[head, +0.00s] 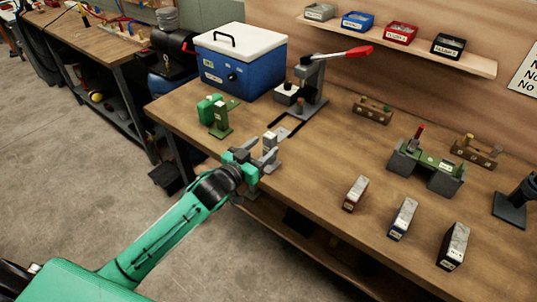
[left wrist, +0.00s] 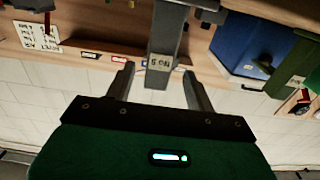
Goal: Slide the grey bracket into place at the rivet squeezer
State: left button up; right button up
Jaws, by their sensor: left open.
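The grey bracket (head: 270,141) stands at the near edge of the bench, in front of the rivet squeezer (head: 313,84) with its red lever. My left gripper (head: 259,160) is at the bracket and partly hides it. In the left wrist view, the labelled grey piece (left wrist: 165,45), which looks like the bracket, stands between the two spread fingers of my left gripper (left wrist: 159,82). Gaps show on both sides, so the gripper is open and not clamped. Dark rails (head: 290,124) on the bench run from the bracket towards the squeezer. My right gripper is not in view.
A blue cooler (head: 228,78) and a green fixture (head: 218,122) stand left of the squeezer. A green-and-grey fixture (head: 427,167) and several labelled blocks, such as the red-edged one (head: 355,194), stand to the right. A shelf (head: 440,53) with bins hangs above.

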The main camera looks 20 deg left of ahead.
pick_arm(q)
jog(key=shift+w+d+r, duration=0.15)
jog(key=shift+w+d, duration=0.1)
jog(key=shift+w, duration=0.1)
jog(key=x, duration=0.2)
jog(key=p+x, duration=0.1)
jog(key=x, duration=0.1)
jog(key=shift+w+f, duration=0.1)
jog(key=shift+f, duration=0.1)
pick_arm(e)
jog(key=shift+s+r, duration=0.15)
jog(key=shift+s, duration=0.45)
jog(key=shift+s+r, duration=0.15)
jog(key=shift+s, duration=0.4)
pick_arm(q)
jog(key=shift+r, duration=0.1)
grip_shut()
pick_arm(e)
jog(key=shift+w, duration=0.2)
